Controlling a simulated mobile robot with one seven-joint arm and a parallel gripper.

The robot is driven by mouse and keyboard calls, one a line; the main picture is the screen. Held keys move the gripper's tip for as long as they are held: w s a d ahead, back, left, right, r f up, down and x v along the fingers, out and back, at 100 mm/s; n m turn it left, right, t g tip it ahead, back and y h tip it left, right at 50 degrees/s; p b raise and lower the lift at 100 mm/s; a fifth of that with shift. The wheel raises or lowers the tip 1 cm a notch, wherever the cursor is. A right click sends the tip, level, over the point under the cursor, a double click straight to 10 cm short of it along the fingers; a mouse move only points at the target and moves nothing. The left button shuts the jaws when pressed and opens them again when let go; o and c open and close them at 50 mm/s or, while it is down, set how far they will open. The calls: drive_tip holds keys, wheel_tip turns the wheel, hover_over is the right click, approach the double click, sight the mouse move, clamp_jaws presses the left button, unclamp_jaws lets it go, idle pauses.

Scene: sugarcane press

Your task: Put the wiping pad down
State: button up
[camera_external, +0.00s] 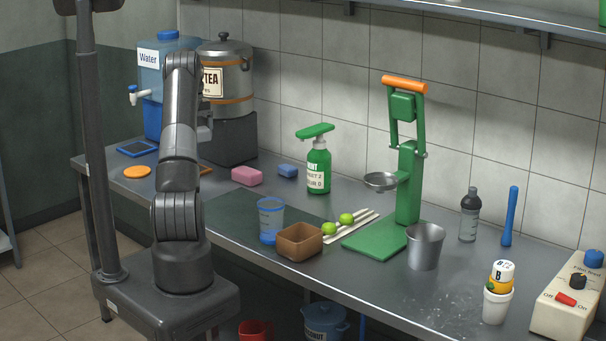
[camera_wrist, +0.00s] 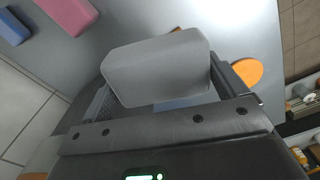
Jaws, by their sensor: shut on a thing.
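The wiping pad appears to be the grey block (camera_wrist: 158,66) held between the fingers of my gripper (camera_wrist: 165,88) in the wrist view. My gripper is shut on it, with one finger on each side. The steel counter (camera_wrist: 225,30) shows beyond the pad; I cannot tell how high above it the pad is. In the external view my arm hides the pad and most of the gripper, in front of the tea urn (camera_external: 224,70).
A blue cup (camera_external: 271,221) and brown box (camera_external: 299,242) stand nearer the front. A green soap bottle (camera_external: 318,165) stands behind.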

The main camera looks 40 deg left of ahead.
drive_tip(key=s+a+f+n, duration=0.2)
drive_tip(key=s+a+f, duration=0.1)
drive_tip(key=s+a, duration=0.2)
drive_tip(key=n, duration=0.2)
hover_over(134, 174)
drive_tip(key=d, duration=0.1)
drive_tip(key=f, duration=0.5)
drive_tip(key=shift+w+d+f, duration=0.15)
drive_tip(key=shift+w+f, duration=0.05)
drive_tip(key=shift+f, duration=0.05)
drive_tip(key=shift+s+a+f, duration=0.3)
drive_tip(key=shift+a+f, duration=0.15)
drive_tip(key=shift+a, duration=0.05)
drive_tip(key=shift+f, duration=1.85)
drive_tip(key=shift+f, duration=0.2)
drive_tip(key=o, duration=0.7)
drive_tip(key=shift+c, duration=0.2)
drive_tip(key=shift+o, duration=0.2)
